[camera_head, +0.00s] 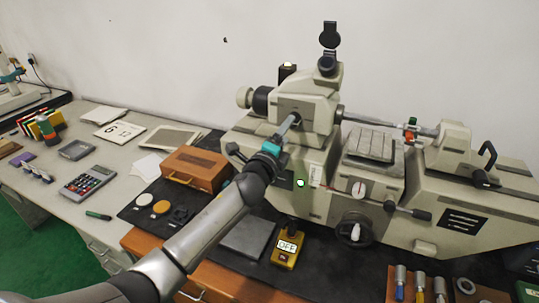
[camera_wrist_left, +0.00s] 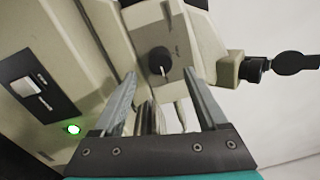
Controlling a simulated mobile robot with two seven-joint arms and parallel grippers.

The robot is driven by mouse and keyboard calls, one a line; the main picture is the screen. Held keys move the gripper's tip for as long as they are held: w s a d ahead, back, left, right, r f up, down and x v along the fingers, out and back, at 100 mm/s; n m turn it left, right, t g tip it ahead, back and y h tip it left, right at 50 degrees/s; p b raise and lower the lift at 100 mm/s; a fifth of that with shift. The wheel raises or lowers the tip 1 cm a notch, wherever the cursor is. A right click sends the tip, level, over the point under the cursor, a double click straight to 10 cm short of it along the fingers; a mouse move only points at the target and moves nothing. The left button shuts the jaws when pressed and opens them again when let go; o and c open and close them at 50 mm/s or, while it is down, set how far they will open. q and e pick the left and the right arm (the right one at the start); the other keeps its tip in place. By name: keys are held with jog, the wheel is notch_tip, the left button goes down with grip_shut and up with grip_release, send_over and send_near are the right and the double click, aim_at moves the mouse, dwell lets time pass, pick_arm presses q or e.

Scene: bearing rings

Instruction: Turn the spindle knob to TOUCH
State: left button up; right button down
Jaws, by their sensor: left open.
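In the head view my left gripper (camera_head: 291,124) reaches up to the front of the machine head (camera_head: 318,92) and largely hides the knob. My right gripper is not in view.
A lit green lamp (camera_head: 300,183) sits on the machine's front. The machine's handwheel (camera_head: 356,230) and a yellow box marked OFF (camera_head: 287,249) are to the right and below my arm. A brown wooden box (camera_head: 195,168) stands left of the machine.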

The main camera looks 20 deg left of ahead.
pick_arm(q)
jog(key=s, duration=1.1)
jog(key=shift+a+f, duration=0.2)
jog(key=shift+s, duration=0.1)
jog(key=s+f+n+g+y, duration=0.2)
jog(key=s+f+n+g, duration=0.8)
jog(key=s+f+n, duration=0.7)
jog(key=s+d+n+g+h, duration=0.1)
jog(key=s+d+g, duration=0.1)
jog(key=s, duration=0.4)
jog(key=s+d+n+g, duration=0.1)
jog(key=s+g, duration=0.2)
jog(key=s, duration=0.4)
notch_tip(320, 180, down, 30)
jog(key=s+g+b, duration=0.1)
jog(key=s+b, duration=0.1)
jog(key=b, duration=0.6)
jog(key=s+a+f+b, duration=0.1)
jog(key=s+f+b, duration=0.2)
jog(key=s+f, duration=0.4)
jog(key=s+a+f+g+b, duration=0.1)
jog(key=s+f+b, duration=0.3)
jog(key=s+f, duration=0.4)
notch_tip(320, 180, down, 7)
jog(key=shift+s+f+m+b, duration=0.1)
jog(key=shift+s+m+b, duration=0.2)
jog(key=shift+m, duration=0.1)
